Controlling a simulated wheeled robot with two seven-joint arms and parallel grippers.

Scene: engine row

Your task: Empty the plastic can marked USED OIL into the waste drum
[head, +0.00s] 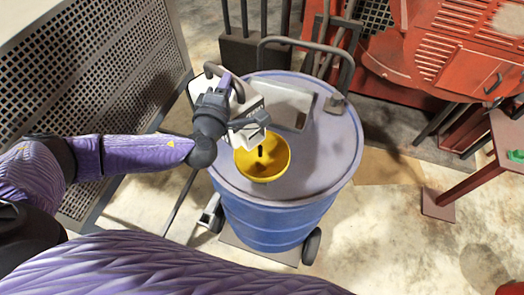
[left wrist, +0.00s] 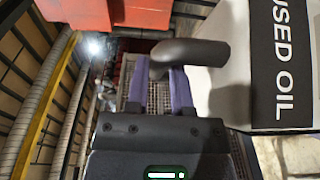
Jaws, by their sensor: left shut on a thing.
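The white plastic can (head: 251,108) is held over the top of the blue waste drum (head: 268,228), above the yellow funnel (head: 268,172) set in the lid. My left gripper (head: 226,86) is shut on the can's dark handle. In the left wrist view my left gripper (left wrist: 163,85) has its purple fingers on the handle, and the can's black USED OIL label (left wrist: 285,60) runs sideways. The can looks tipped towards the funnel. A dark streak shows over the funnel; I cannot tell whether it is oil or the funnel's hole. My right gripper is out of view.
The drum stands on a wheeled trolley with a grey handle (head: 345,62) behind it. A perforated metal cabinet (head: 110,75) is at the left. Red machinery (head: 440,45) and a red-legged table (head: 478,165) are at the right. Floor is bare at the lower right.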

